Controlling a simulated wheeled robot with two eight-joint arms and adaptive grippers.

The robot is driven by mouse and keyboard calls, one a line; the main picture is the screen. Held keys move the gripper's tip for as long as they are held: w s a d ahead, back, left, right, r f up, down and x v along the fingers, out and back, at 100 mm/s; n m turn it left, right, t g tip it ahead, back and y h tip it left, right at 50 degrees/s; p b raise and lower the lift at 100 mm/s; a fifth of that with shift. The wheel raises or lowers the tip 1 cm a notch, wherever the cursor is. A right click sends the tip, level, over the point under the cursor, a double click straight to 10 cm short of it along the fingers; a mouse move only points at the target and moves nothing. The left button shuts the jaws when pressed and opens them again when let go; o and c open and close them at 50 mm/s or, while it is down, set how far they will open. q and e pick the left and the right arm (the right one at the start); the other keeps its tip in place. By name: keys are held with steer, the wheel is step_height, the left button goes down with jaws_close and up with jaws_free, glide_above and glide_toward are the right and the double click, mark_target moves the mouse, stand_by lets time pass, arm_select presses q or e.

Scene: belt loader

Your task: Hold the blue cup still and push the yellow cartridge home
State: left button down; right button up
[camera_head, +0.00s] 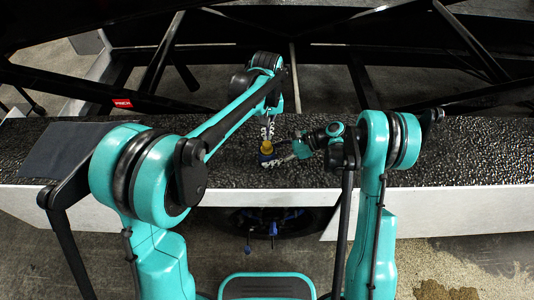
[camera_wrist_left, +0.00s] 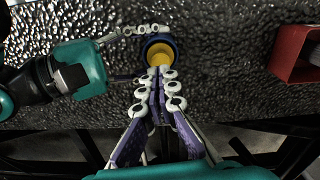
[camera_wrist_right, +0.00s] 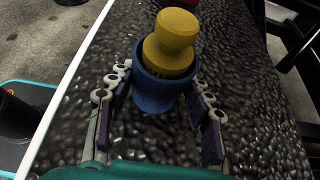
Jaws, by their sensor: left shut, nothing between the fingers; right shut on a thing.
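The blue cup (camera_wrist_right: 158,92) stands upright on the dark bumpy belt, between the fingers of my right gripper (camera_wrist_right: 160,92), which is shut on it. The yellow cartridge (camera_wrist_right: 170,42) sits in the cup's mouth, its wide knob and part of its body standing above the rim. In the head view the cartridge (camera_head: 266,147) shows over the cup (camera_head: 265,159). My left gripper (camera_wrist_left: 160,75) is shut and empty, its fingertips close beside the cartridge (camera_wrist_left: 160,58) at the rim of the cup (camera_wrist_left: 160,39). I cannot tell whether they touch it.
The belt (camera_head: 430,155) is clear to the right. A dark flat panel (camera_head: 70,149) lies at its left end. A red open box (camera_wrist_left: 293,52) is at the right in the left wrist view. Black frame beams (camera_head: 160,55) run behind the belt; a white side edge (camera_head: 440,205) borders its front.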

arm_select(q)
step_height(320, 180, up, 12)
steer(key=shift+f, duration=0.15)
stand_by(0.7)
arm_select(e)
steer(key=o, duration=1)
steer(key=shift+c, duration=0.2)
steer(key=v, duration=1.2)
arm_select(q)
steer(key=shift+a, duration=0.1)
arm_select(e)
steer(key=shift+r, duration=0.1)
